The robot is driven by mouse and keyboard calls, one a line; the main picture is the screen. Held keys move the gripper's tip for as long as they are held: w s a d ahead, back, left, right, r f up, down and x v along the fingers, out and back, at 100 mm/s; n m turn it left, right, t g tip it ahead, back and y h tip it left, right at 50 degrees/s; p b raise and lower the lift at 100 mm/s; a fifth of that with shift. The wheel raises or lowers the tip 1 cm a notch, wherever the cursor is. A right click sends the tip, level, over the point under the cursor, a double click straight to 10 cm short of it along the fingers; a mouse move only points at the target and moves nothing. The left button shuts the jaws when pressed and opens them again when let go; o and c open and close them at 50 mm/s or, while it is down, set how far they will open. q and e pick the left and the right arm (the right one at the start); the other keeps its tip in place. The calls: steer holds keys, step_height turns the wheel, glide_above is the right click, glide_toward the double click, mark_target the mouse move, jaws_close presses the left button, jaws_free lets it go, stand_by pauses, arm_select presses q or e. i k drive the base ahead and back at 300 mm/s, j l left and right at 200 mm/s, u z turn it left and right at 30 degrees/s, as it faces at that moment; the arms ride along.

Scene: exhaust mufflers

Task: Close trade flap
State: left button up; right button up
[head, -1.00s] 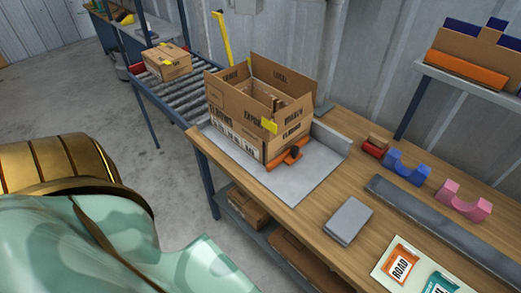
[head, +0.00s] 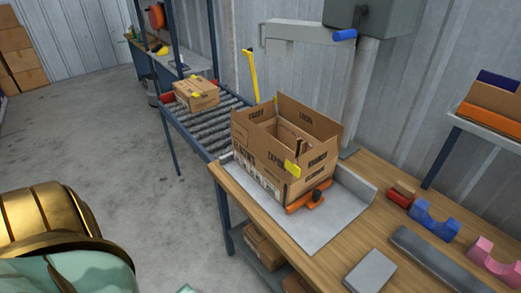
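An open cardboard box (head: 262,160) stands on a grey plate (head: 325,228) at the near left end of the wooden bench. Its flaps stand up around the opening, and the back right flap (head: 312,115) rises highest. The flaps bear dark printed words, too small for me to tell surely which one reads trade. A yellow tab (head: 292,169) sits at the front corner, and another (head: 276,99) shows at the back. Neither of my grippers is in view; only gold and pale green parts of mine show at the lower left.
An orange fixture (head: 300,206) with a dark knob lies against the box's front base. A roller conveyor (head: 205,128) with a smaller carton (head: 196,95) adjoins the bench at the left. A grey post (head: 363,105) stands behind the box. Red, blue and pink cradles lie to the right.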

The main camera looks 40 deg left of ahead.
mark_target(257, 114)
steer(key=i+u, duration=0.1)
steer(key=u, duration=0.25)
steer(key=j+u, duration=0.1)
steer(key=u, duration=0.25)
steer(key=i+u, duration=0.15)
steer(key=u, duration=0.2)
